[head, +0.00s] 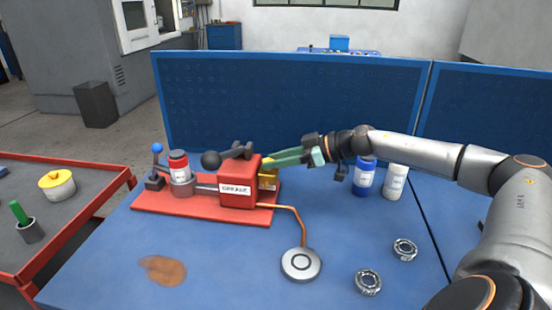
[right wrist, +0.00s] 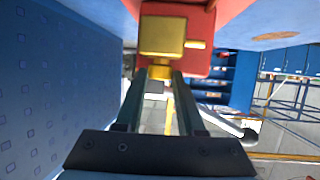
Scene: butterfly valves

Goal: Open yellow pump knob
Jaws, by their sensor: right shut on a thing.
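The red pump unit (head: 240,182) stands on a red base plate (head: 205,209) on the blue table. Its yellow pump knob (head: 268,181) is on the right side, partly hidden by my fingers in the head view. In the right wrist view the yellow knob (right wrist: 162,36) is a square block with a narrower gold part at the fingers. My right gripper (head: 268,162) reaches in from the right with its green fingers. In the right wrist view my right gripper (right wrist: 158,73) is shut on the yellow knob's gold part. My left gripper is out of view.
A blue perforated panel (head: 290,100) stands behind the table. A blue bottle (head: 364,178) and a white bottle (head: 395,183) stand below my right forearm. A copper pipe leads to a round disc (head: 301,264). Two metal bearings (head: 368,282) lie at the front right.

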